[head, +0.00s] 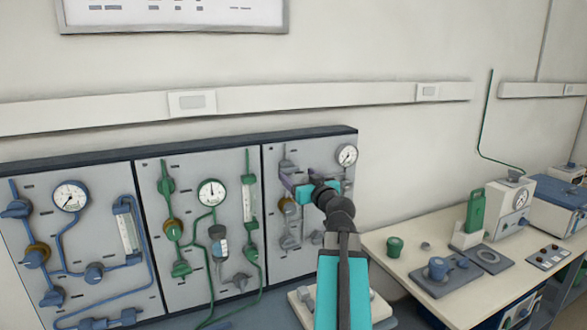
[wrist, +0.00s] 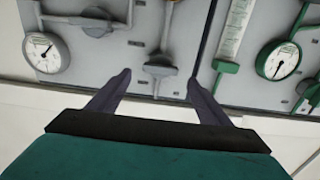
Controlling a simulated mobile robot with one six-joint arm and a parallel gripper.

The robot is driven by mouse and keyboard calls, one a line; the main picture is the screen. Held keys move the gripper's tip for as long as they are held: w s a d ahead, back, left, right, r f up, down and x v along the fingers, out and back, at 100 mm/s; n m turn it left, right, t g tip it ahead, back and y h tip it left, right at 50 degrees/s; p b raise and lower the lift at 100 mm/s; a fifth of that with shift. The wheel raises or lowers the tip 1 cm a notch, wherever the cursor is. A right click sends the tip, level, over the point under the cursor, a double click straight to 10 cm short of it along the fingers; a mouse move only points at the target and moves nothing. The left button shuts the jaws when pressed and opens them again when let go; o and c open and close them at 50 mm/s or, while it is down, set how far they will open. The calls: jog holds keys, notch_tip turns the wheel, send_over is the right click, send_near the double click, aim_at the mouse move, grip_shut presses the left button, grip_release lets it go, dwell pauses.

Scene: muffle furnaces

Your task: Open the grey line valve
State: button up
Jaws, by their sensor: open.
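The grey line (head: 300,222) runs down the right-hand wall panel. Its upper grey valve (head: 288,163) is partly behind my gripper (head: 290,179) in the head view. In the wrist view, which is turned over, the valve's grey handle (wrist: 160,71) shows between and just beyond the two fingertips of my gripper (wrist: 159,80). The handle lies crosswise to its pipe in that view. My gripper is open and empty, with a finger on either side of the handle; I see no contact. How near the fingers are in depth is hard to tell.
A pressure gauge (head: 346,155) sits right of my gripper on the same panel. The green line panel (head: 205,260) is directly left, and a blue line panel (head: 90,285) further left. A bench (head: 400,240) with equipment stands at the right. The wall above is mostly clear.

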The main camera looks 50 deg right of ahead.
aim_at(292, 170)
jog(key=shift+p+x, duration=0.85)
jog(key=shift+x, duration=1.55)
jog(key=shift+c, duration=0.4)
jog(key=c, duration=1)
jog(key=shift+o, duration=0.2)
jog(key=shift+d+r, duration=0.1)
jog(key=shift+d, duration=0.05)
